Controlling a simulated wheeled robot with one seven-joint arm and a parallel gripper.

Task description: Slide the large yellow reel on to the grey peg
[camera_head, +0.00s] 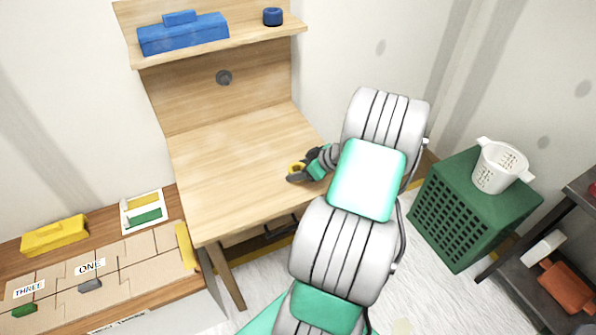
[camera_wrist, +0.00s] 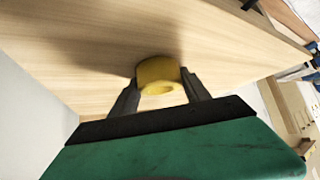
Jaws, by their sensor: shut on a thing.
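My gripper (camera_head: 300,172) is shut on the yellow reel (camera_head: 295,168), over the right part of the wooden desk. In the wrist view the yellow reel (camera_wrist: 158,75) sits between the two dark fingers of my gripper (camera_wrist: 160,92), with part of its hole showing. I cannot tell whether the reel touches the desk top. The grey peg (camera_head: 224,77) sticks out of the desk's upright back panel, below the shelf, and is bare. It is up and to the left of my gripper in the head view.
The desk top (camera_head: 220,165) is clear. A shelf (camera_head: 225,43) above the peg holds a blue box (camera_head: 183,35) and a blue reel (camera_head: 272,17). A side table at left bears a yellow box (camera_head: 55,235). A green crate (camera_head: 465,215) with a white basket (camera_head: 500,167) stands at right.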

